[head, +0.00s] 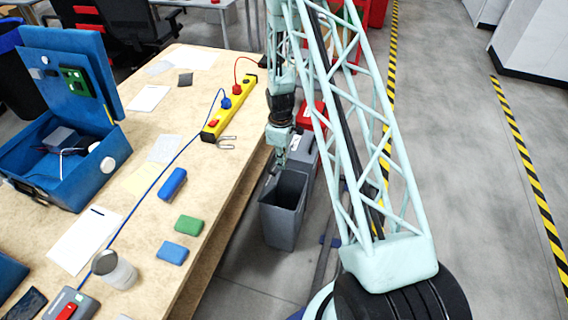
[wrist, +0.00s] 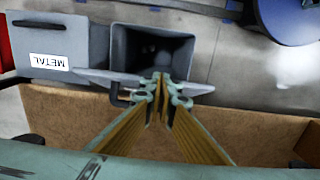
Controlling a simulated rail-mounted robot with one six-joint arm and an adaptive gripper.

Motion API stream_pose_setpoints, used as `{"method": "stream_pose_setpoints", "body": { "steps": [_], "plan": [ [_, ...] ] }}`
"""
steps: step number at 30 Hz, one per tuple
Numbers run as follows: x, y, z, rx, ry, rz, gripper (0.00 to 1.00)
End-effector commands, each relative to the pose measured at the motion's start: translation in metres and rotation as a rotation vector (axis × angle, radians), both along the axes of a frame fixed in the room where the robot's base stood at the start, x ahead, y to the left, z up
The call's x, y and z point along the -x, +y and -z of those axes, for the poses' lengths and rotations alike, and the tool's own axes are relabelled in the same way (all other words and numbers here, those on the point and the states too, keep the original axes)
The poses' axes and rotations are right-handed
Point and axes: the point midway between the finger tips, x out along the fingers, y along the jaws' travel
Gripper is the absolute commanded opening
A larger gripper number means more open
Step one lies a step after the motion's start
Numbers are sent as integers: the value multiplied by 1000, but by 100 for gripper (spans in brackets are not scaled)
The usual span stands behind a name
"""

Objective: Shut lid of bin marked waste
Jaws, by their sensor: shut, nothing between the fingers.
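An open grey bin (head: 283,222) stands on the floor beside the table, and its dark inside faces up. It also shows in the wrist view (wrist: 181,45). No waste marking is readable on it. What looks like its raised lid (wrist: 105,76) is seen nearly edge-on along the bin's table side, with a dark handle (wrist: 118,96). My gripper (wrist: 161,82) is shut and empty, its tips at this lid edge and partly in front of it. I cannot tell whether they touch. In the head view my gripper (head: 275,172) is above the bin's far edge.
A closed grey bin labelled METAL (wrist: 60,40) stands next to the open one, with a red bin (wrist: 5,45) beyond it. The wooden table (head: 215,170) runs close along the bins and carries a yellow power strip (head: 228,108). Floor to the right is clear.

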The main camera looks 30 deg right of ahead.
Motion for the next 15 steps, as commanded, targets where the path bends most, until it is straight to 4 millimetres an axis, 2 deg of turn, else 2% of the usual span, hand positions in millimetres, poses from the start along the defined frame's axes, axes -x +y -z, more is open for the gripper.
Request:
{"method": "stream_pose_setpoints", "body": {
  "steps": [8,15],
  "plan": [
    [25,-20,21,-1,2,-2,0],
    [53,-44,52,-1,2,-3,0]
  ]
}}
